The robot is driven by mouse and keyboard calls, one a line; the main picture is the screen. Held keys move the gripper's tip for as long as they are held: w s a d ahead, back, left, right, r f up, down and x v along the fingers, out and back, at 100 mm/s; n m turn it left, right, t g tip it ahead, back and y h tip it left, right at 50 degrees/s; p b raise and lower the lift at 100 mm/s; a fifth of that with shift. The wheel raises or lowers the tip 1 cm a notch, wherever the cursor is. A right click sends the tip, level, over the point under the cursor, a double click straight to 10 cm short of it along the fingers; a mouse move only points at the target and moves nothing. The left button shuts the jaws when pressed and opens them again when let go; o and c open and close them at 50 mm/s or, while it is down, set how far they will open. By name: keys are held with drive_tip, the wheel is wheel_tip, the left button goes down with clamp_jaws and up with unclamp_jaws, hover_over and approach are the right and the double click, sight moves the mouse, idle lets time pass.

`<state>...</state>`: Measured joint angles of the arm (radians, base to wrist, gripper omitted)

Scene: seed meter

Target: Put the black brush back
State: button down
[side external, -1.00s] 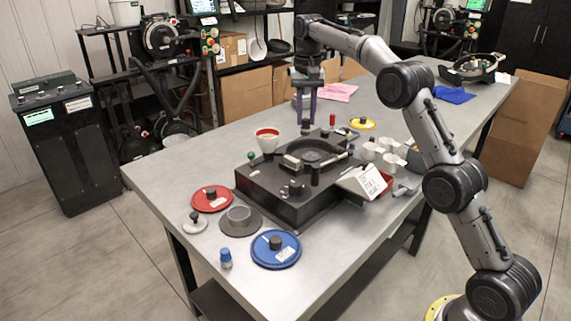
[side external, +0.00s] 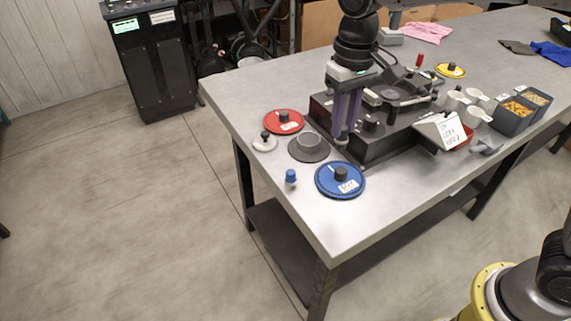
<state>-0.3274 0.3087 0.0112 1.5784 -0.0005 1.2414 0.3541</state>
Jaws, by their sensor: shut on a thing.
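My gripper (side external: 345,138) points straight down with long purple fingers at the front left part of the black seed meter base (side external: 385,143). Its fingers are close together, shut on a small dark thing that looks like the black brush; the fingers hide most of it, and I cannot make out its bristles. The tips are near the base's front left edge; I cannot tell whether the held thing touches the base. A dark knob (side external: 371,122) stands just right of the fingers. The round recess of the meter lies behind to the right.
Left and front of the base lie a red disc (side external: 284,121), a grey ring (side external: 308,148), a blue disc (side external: 340,180) and a blue-capped bottle (side external: 291,178). Right are a card (side external: 450,130), white cups (side external: 473,117) and seed bins (side external: 515,112). The front table corner is clear.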

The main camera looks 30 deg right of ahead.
drive_tip(key=shift+s+a+f, duration=0.15)
drive_tip(key=shift+s+a, duration=0.05)
drive_tip(key=shift+a, duration=0.1)
drive_tip(key=w+a+f, duration=0.1)
drive_tip(key=w+f, duration=0.2)
drive_tip(key=w, duration=0.1)
drive_tip(key=w+a+f, duration=0.2)
drive_tip(key=w+f, duration=0.1)
drive_tip(key=w, duration=0.1)
drive_tip(key=w+a+f, duration=0.1)
drive_tip(key=w+f, duration=0.2)
drive_tip(key=w, duration=0.1)
drive_tip(key=shift+w+a+f, duration=0.15)
drive_tip(key=shift+a, duration=0.1)
drive_tip(key=shift+w+f, duration=0.15)
drive_tip(key=shift+w+a+f, duration=0.1)
drive_tip(key=shift+f, duration=1.55)
drive_tip(key=c, duration=0.7)
unclamp_jaws()
drive_tip(key=shift+f, duration=0.15)
